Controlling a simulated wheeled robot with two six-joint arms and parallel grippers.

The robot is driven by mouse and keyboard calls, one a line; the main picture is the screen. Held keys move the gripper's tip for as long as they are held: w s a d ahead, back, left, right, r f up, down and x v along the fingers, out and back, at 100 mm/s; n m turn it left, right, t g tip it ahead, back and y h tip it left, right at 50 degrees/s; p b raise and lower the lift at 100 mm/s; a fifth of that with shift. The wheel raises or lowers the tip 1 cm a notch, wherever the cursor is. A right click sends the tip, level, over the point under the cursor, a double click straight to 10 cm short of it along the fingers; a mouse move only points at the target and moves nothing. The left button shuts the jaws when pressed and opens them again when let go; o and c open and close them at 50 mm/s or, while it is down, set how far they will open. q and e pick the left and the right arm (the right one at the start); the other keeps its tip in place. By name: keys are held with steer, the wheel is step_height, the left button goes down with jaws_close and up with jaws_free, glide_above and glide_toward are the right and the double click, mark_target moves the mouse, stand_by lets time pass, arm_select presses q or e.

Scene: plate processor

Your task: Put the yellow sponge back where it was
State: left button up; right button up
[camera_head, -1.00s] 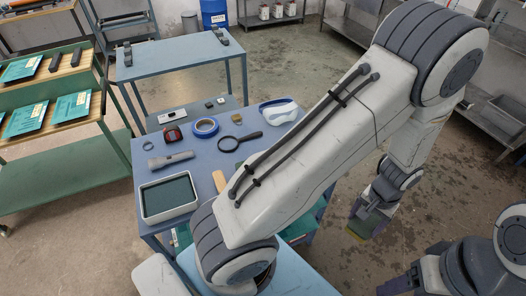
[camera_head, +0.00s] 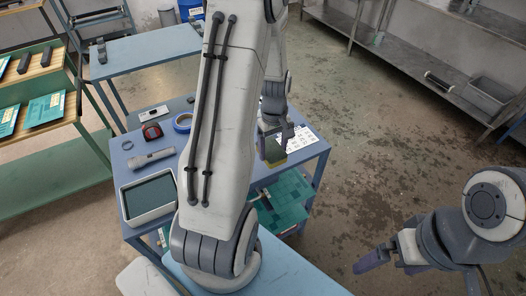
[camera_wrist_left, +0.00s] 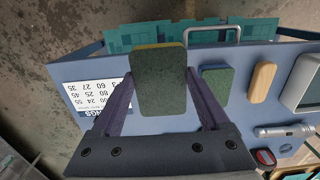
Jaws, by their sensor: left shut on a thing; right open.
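The yellow sponge (camera_head: 273,152) is held in my left gripper (camera_head: 279,140), above the right part of the blue table. In the left wrist view the sponge (camera_wrist_left: 158,85) stands between the two purple fingers (camera_wrist_left: 160,103), its dark green face toward the camera and a thin yellow edge at its top. My right gripper (camera_head: 394,267) is open and empty over the floor at the lower right, apart from the table. The sponge hides part of the table beneath it in the wrist view.
The wrist view shows a white printed sheet (camera_wrist_left: 95,97), a green block (camera_wrist_left: 217,86), a wooden block (camera_wrist_left: 262,81) and a flashlight (camera_wrist_left: 284,132) on the table. A tray (camera_head: 149,197) lies near the table's left edge. Teal items (camera_head: 285,205) sit lower down.

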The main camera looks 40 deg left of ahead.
arm_select(q)
steer(key=w+a+f, duration=0.1)
steer(key=a, duration=0.1)
steer(key=a+f+p, duration=0.1)
steer(key=a, duration=0.1)
steer(key=w+a+f, duration=0.1)
steer(key=a+f, duration=0.1)
steer(key=shift+w+a, duration=0.1)
steer(key=shift+w, duration=0.2)
step_height(320, 180, down, 4)
steer(key=shift+r+p, duration=0.1)
steer(key=shift+p, duration=0.85)
steer(key=shift+f, duration=0.2)
steer(key=shift+f, duration=0.2)
steer(key=o, duration=1.5)
steer(key=shift+c, duration=0.2)
steer(key=shift+r, duration=0.1)
steer(key=shift+r, duration=0.1)
